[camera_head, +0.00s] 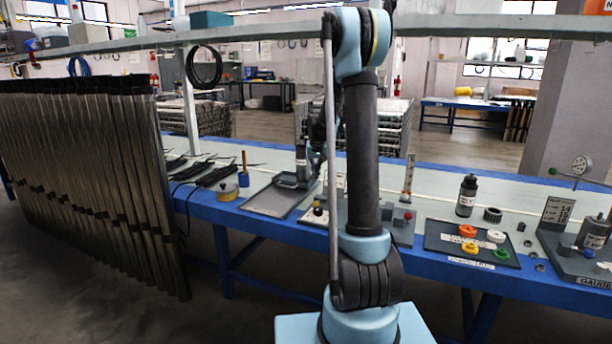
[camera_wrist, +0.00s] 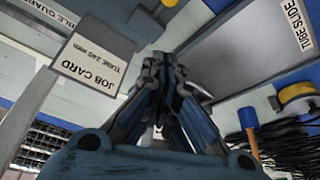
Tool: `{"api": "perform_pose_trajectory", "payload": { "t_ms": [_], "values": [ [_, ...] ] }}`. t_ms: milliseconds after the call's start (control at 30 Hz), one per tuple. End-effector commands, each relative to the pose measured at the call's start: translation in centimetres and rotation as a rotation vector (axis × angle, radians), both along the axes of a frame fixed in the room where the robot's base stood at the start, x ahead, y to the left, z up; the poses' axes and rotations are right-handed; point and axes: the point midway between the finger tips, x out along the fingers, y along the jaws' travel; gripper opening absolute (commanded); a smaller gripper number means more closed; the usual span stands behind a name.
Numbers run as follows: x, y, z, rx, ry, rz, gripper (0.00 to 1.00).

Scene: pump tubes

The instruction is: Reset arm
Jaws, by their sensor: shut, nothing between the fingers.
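My gripper (camera_wrist: 160,72) shows in the wrist view, pointing over the workbench. Its fingers meet at the tips, shut with nothing between them. A job card (camera_wrist: 93,62) lies to the left of the fingers in the wrist view. The grey tube slide tray (camera_wrist: 245,45) is to their right. In the head view the tray (camera_head: 268,202) lies on the bench left of my arm.
A row of upright metal tubes (camera_head: 95,190) stands left, before the blue-edged bench (camera_head: 440,262). A dark tray (camera_head: 440,238) with coloured caps and a black bottle (camera_head: 467,195) are right of my arm. A dial gauge stand (camera_head: 556,214) is far right. A shelf (camera_head: 250,30) crosses above.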

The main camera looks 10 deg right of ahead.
Motion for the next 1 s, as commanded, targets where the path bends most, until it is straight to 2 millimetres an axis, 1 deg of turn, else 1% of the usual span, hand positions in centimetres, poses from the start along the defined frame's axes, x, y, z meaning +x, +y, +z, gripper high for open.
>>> {"api": "perform_pose_trajectory", "payload": {
  "t_ms": [167, 300, 367, 500, 733, 1000],
  "values": [
    [-3.2, 0.0, 1.6, 0.0, 0.009, 0.004, 0.0],
    [-7.1, -0.1, 3.2, -0.001, 0.02, 0.009, 0.0],
    [-8.8, -0.1, 3.8, -0.001, 0.025, 0.012, 0.0],
    [-12.9, -0.1, 5.0, -0.002, 0.037, 0.017, 0.0],
    [-19.5, -0.2, 6.1, -0.002, 0.056, 0.026, 0.0],
    [-27.3, -0.3, 6.1, -0.003, 0.078, 0.036, 0.0]
  ]
}}
